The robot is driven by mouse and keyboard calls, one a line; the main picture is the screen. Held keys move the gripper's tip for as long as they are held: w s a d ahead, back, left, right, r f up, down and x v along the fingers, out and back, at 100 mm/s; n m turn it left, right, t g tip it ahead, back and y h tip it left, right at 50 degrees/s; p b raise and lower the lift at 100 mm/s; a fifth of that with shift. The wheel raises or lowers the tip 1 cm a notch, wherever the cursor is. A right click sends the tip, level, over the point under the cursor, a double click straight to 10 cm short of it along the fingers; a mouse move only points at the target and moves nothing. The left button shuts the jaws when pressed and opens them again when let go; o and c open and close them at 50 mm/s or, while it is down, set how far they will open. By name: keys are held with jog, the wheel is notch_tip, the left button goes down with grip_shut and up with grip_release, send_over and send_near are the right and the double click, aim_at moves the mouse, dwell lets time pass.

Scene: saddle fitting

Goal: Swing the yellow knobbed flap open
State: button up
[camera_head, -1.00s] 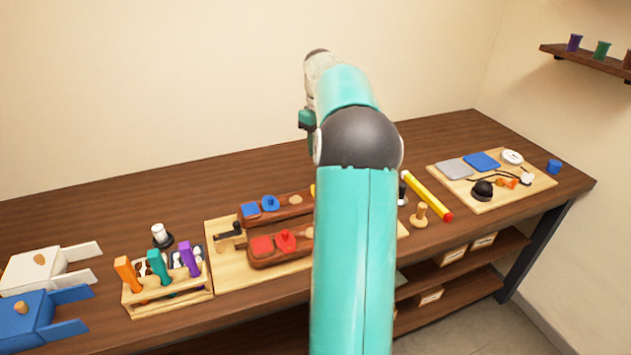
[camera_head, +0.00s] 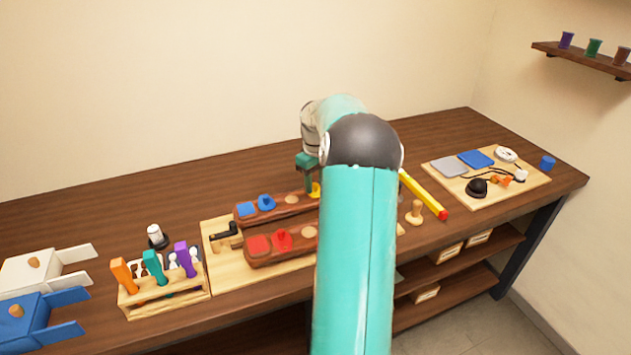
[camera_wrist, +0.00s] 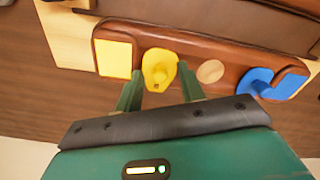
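The yellow knobbed flap (camera_wrist: 160,66) is a rounded yellow piece with a raised knob, on a brown wooden block (camera_wrist: 208,52). It lies beside a yellow square (camera_wrist: 114,58) in the wrist view. My gripper (camera_wrist: 160,86) is open, its two green fingers apart on either side of the flap's near part. Whether a finger touches it I cannot tell. In the head view only a bit of yellow (camera_head: 315,190) shows below my gripper (camera_head: 308,182), and my arm hides the rest.
A blue knobbed piece (camera_wrist: 256,82) and a bare round wooden disc (camera_wrist: 210,71) share the block. A block with red pieces (camera_head: 270,250) lies in front.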

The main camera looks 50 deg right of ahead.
jog(key=shift+c, duration=0.2)
grip_shut()
